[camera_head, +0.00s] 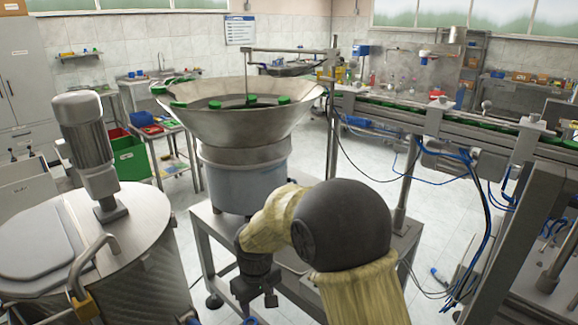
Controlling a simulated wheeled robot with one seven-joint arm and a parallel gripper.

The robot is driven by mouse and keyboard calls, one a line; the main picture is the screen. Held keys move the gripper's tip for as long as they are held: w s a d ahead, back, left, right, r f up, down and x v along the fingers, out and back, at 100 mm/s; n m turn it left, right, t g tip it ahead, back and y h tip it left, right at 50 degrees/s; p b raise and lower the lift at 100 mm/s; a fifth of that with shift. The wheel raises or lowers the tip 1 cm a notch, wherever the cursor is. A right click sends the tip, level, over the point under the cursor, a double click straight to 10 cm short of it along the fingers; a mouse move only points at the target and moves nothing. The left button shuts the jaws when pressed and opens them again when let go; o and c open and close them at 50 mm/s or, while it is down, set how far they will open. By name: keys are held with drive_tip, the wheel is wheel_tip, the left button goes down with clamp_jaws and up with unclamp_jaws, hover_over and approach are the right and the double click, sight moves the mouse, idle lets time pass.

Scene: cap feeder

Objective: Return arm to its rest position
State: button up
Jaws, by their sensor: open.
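My gripper (256,299) hangs at the end of my arm at the lower middle, in front of the feeder's metal stand. It points downward. Its jaws are open, with nothing seen between them. My arm bends from the bottom edge up through a dark round joint and then left and down. The cap feeder's wide metal bowl (240,125) stands behind and above my gripper, apart from it. Several green caps (283,100) lie in the bowl.
A steel tank (90,245) with a motor (85,140) stands close on the left. A conveyor (460,130) carrying green caps runs along the right, with blue hoses (478,200) below. A green bin (130,158) is behind the tank. Some floor shows between the tank and the stand.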

drive_tip(key=s+d+r+m+p, duration=0.2)
drive_tip(key=s+d+r+m, duration=0.2)
drive_tip(key=d, duration=0.7)
drive_tip(key=s+d+r+m+t+p, duration=0.1)
drive_tip(key=s+d+r+m+p, duration=0.2)
drive_tip(key=s+d+r, duration=0.3)
drive_tip(key=s+d+m, duration=0.1)
drive_tip(key=s+d, duration=0.2)
drive_tip(key=d, duration=0.3)
drive_tip(key=shift+s+d+t+p, duration=0.15)
drive_tip(key=shift+s+t+p, duration=0.05)
drive_tip(key=shift+t+p, duration=0.1)
drive_tip(key=shift+r, duration=0.1)
